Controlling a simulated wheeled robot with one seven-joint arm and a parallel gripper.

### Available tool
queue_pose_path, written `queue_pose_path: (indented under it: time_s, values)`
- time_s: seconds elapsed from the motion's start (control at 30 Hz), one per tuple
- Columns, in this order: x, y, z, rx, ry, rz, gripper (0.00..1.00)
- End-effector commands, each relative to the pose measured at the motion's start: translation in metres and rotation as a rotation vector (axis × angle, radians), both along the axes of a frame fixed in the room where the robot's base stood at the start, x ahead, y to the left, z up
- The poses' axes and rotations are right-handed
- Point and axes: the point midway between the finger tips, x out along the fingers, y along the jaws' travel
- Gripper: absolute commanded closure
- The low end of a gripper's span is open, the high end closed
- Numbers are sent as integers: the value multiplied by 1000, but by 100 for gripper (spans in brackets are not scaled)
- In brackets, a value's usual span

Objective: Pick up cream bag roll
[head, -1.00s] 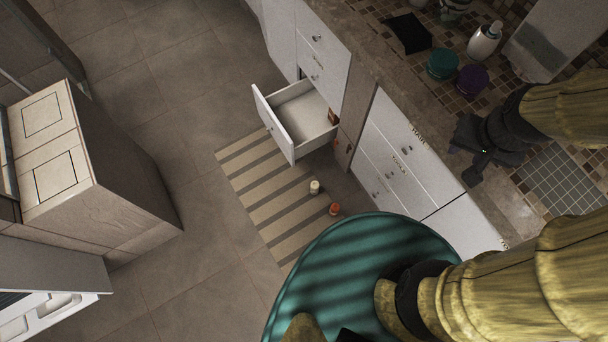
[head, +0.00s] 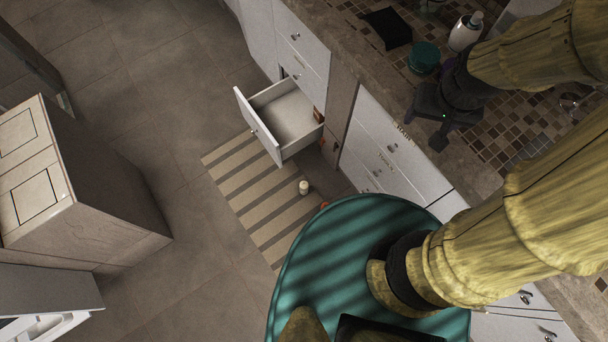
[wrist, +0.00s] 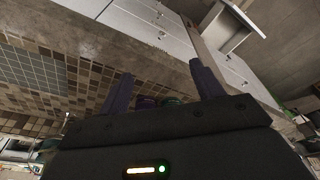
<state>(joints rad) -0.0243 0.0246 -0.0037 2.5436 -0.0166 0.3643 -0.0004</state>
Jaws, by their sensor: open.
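The cream bag roll (head: 304,187) is a small pale cylinder standing on the striped rug on the floor, in the head view. My gripper (head: 438,122) is at the upper right of the head view, over the counter edge and well apart from the roll. In the wrist view my gripper (wrist: 162,88) shows two spread dark fingers with nothing held between them. I cannot make out the cream roll in the wrist view.
An open drawer (head: 258,128) juts out above the striped rug (head: 235,180). An orange item (head: 323,205) is mostly hidden by my teal base. The counter (head: 365,75) holds a black cloth (head: 387,28), a teal jar (head: 424,57) and a white bottle (head: 466,32). Floor left of the rug is clear.

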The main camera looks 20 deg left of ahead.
Motion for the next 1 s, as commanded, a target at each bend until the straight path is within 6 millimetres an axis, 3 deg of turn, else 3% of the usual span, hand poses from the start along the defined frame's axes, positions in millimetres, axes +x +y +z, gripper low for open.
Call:
queue_pose_path:
  time_s: [0.03, 0.47, 1.0]
  values:
    - [2, 4, -19, -8, 20, 28, 34]
    - [24, 56, -180, -171, 261, 412, 34]
    - [38, 122, -394, -528, 513, 902, 34]
